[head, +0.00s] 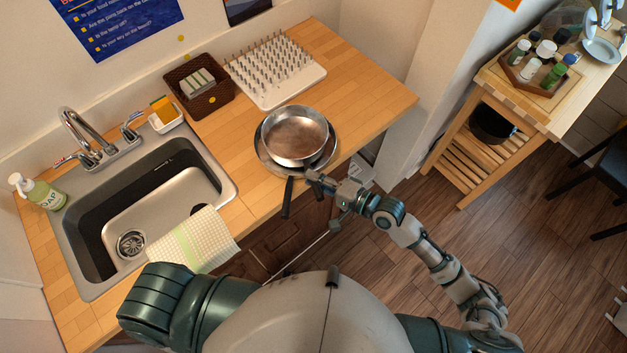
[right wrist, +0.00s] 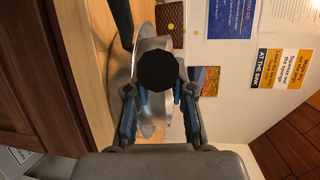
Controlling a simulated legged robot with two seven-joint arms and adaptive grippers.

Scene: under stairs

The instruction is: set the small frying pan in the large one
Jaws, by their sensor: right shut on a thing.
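The small frying pan (head: 297,134), silver with a brownish inside, is over the large frying pan (head: 263,160) near the counter's front edge. The large pan's rim shows to the left, below and right of it; its black handle (head: 288,198) points off the counter's front. My right gripper (head: 314,178) is shut on the small pan's handle. In the right wrist view the dark handle end (right wrist: 157,70) sits between the fingers, with the large pan's handle (right wrist: 121,20) beside it. I cannot tell whether the small pan touches the large one's bottom. My left gripper is out of view.
A white peg rack (head: 290,82) and a brown basket (head: 205,98) stand behind the pans. The sink (head: 165,185) with a draped towel (head: 195,240) lies to the left. The counter (head: 375,95) is clear at right; a wooden cart (head: 490,80) stands beyond.

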